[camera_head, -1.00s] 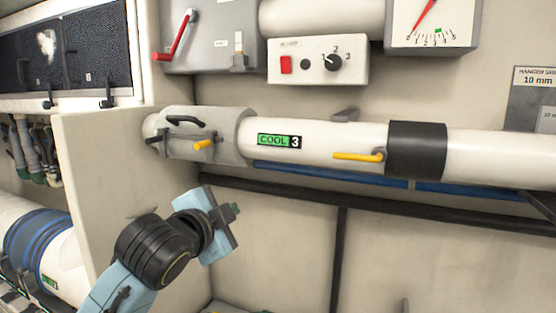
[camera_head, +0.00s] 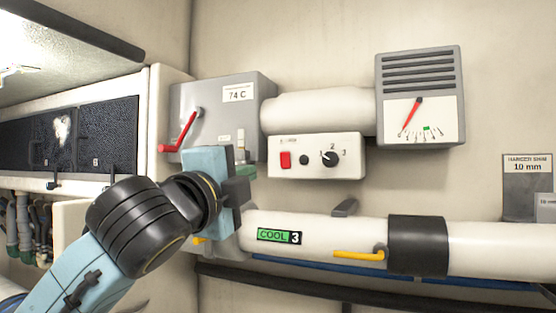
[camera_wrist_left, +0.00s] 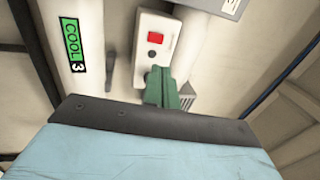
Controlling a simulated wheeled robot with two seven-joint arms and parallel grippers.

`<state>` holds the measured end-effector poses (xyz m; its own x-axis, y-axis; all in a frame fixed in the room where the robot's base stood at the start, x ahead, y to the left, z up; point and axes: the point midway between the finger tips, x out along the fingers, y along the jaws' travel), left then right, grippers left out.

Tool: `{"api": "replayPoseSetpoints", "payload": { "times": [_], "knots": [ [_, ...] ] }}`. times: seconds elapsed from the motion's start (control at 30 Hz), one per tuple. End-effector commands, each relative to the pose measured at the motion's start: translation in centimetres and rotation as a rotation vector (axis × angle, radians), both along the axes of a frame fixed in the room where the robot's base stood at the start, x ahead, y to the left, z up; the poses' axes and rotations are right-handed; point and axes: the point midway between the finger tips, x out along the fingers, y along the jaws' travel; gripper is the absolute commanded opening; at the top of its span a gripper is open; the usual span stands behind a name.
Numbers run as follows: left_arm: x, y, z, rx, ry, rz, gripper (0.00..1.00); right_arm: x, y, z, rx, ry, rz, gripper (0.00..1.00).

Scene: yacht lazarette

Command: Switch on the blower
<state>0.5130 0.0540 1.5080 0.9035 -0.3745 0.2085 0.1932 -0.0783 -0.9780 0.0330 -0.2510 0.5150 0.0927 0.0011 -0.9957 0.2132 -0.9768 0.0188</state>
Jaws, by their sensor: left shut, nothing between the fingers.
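A white control box (camera_head: 315,171) is on the wall, with a red rocker switch (camera_head: 286,160), a small black button (camera_head: 304,160) and a black dial (camera_head: 329,158) marked with numbers. My left gripper (camera_head: 246,174) is shut and empty, left of the box and slightly below the switch's height. In the left wrist view, its green fingers (camera_wrist_left: 163,88) overlap the box's lower end. I cannot tell whether the fingers touch the box. My right gripper is out of view.
A grey box with a red lever (camera_head: 180,132) is at left. A vented gauge box (camera_head: 418,65) with a red needle is at right. A white pipe (camera_head: 340,235) labelled COOL 3, with a yellow handle (camera_head: 358,255), runs below. Wall above is clear.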

Motion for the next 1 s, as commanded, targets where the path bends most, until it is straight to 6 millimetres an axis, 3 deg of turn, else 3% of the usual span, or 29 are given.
{"api": "replayPoseSetpoints", "payload": {
  "times": [0.17, 0.7, 1.0],
  "knots": [
    [1.3, -0.6, 0.4, -0.002, 0.003, -0.001, 0.0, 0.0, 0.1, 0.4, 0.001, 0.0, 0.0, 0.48],
    [9.8, -4.1, 2.4, -0.002, 0.004, 0.0, 0.0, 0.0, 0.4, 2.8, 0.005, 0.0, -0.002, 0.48],
    [12.3, -5.1, 2.9, -0.001, 0.002, 0.0, 0.0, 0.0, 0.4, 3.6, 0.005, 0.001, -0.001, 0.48]
  ]
}}
